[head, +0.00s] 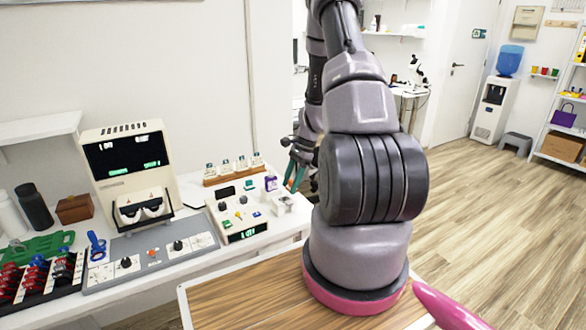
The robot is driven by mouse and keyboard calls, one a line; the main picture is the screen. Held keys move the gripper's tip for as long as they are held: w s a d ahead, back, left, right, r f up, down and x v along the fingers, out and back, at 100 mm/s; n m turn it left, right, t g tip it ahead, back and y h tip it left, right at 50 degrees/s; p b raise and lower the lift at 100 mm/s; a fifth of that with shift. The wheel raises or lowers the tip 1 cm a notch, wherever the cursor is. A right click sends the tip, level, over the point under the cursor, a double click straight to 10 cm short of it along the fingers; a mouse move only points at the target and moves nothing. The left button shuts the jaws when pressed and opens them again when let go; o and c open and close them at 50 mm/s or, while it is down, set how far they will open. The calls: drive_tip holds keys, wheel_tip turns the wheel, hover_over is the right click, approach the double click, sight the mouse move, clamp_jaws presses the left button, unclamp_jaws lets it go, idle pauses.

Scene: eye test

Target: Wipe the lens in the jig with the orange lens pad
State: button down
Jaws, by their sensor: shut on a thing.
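My gripper (295,172) is partly hidden behind my own arm, above the right end of the white bench. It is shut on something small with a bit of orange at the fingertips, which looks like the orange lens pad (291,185). A small white block (283,205), likely the jig, stands at the bench's right end just below the fingertips. I cannot make out the lens in it, nor whether the pad touches it.
A cream control box (240,210) stands left of the white block, with a rack of small bottles (232,168) behind. A tester with a screen (127,160), a grey panel (150,257) and a green tool (38,246) fill the left. Open floor (500,215) lies right.

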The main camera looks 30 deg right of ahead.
sight(291, 181)
drive_tip(key=shift+d+r, duration=0.15)
drive_tip(key=shift+r, duration=2.55)
